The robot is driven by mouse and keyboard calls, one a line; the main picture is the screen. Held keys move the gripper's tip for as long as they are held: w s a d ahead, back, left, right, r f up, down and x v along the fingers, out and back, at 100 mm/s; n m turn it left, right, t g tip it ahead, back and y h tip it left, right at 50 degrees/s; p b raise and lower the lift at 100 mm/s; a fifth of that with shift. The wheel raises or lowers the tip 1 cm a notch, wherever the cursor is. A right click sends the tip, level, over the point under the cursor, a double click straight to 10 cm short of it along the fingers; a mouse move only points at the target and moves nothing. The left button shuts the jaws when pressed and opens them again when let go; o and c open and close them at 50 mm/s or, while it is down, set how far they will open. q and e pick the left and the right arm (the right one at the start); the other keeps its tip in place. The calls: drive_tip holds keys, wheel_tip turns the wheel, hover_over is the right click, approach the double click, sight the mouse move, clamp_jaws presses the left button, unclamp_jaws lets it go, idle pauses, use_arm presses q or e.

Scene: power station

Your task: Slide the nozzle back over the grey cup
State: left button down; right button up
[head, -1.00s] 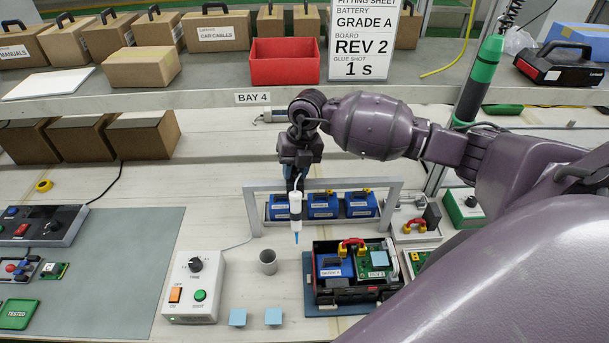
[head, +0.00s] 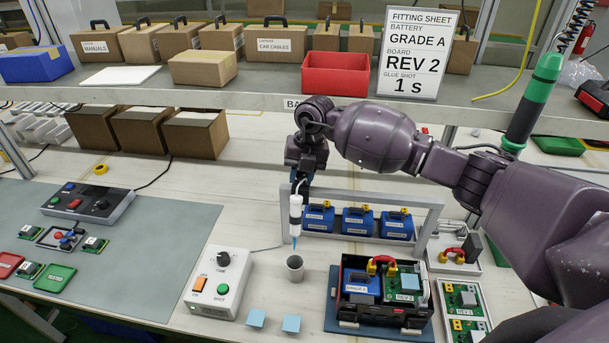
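My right gripper (head: 299,184) holds a white glue syringe (head: 296,212) upright, with its blue nozzle (head: 294,242) pointing down. The fingers are small and partly hidden, but the syringe hangs from them. The grey cup (head: 295,269) stands on the bench directly below the nozzle in the head view. The tip shows just above the cup's rim, with a small gap in the picture; exact depth is hard to tell. My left gripper is not in view.
A glue control box (head: 221,284) stands left of the cup. A black battery case (head: 345,309) with a blue battery and green board stands to the right. Two blue pads (head: 291,324) lie in front. A grey rack frame (head: 435,212) with blue batteries is behind.

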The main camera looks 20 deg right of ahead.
drive_tip(key=o, duration=0.5)
drive_tip(key=shift+w+a, duration=0.25)
drive_tip(key=shift+c, duration=0.2)
drive_tip(key=shift+s+d, duration=0.1)
drive_tip(key=shift+s, duration=0.05)
drive_tip(key=shift+r, duration=0.2)
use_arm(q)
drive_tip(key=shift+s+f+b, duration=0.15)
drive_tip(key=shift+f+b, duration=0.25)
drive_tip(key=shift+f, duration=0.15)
use_arm(e)
wheel_tip(320, 180, up, 10)
drive_tip(key=d, duration=0.2)
drive_tip(key=shift+s+r, duration=0.15)
drive_tip(key=shift+s, duration=0.2)
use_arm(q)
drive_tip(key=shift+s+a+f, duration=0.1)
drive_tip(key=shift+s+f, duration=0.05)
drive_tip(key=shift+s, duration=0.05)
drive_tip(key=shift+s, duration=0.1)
